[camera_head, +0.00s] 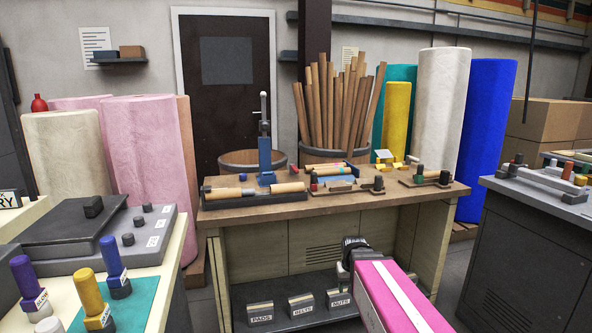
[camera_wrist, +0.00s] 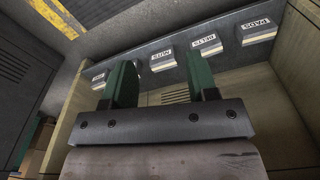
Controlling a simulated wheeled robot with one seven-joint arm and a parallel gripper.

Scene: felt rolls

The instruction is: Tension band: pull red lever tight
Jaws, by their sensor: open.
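Small tool boards lie on the wooden workbench (camera_head: 385,196). A small red upright piece (camera_head: 314,182) stands at the left end of the middle board (camera_head: 345,187); it may be the red lever, but it is too small to be sure. I cannot make out a band. My gripper (camera_head: 352,250) is low in front of the bench, below its top and apart from the boards. In the wrist view my gripper (camera_wrist: 162,82) shows two green fingers spread apart with nothing between them.
A blue upright press (camera_head: 265,155) and a dark tray with rolls (camera_head: 255,194) stand on the bench's left. Labelled bins (camera_head: 300,305) sit on the low shelf. A cream table (camera_head: 150,290) with knobs is at left, a grey cabinet (camera_head: 530,240) at right.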

